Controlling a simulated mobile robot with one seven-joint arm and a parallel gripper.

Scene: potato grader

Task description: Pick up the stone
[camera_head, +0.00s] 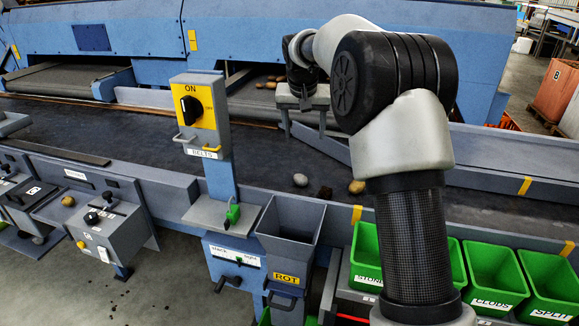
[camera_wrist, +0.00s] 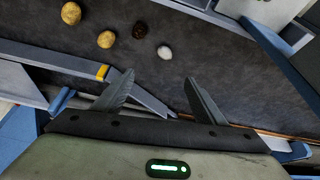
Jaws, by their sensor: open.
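The stone looks to be the pale grey, rounded lump (camera_head: 300,179) lying on the dark belt in the head view. It also shows in the wrist view (camera_wrist: 165,52), beyond the fingertips and apart from them. A dark brown lump (camera_head: 324,192) lies close beside it, and a tan potato (camera_head: 356,187) lies further right. My gripper (camera_wrist: 159,78) is open, with nothing between its two fingers. In the head view my gripper is small and partly hidden at the far side of the belt.
Green bins (camera_head: 493,278) stand along the near side; one label begins with "STON". A grey ROT chute (camera_head: 290,222) and a yellow ON switch post (camera_head: 200,113) stand before the belt. A slanted guide rail (camera_head: 476,174) edges the belt at right. Belt left of the stone is clear.

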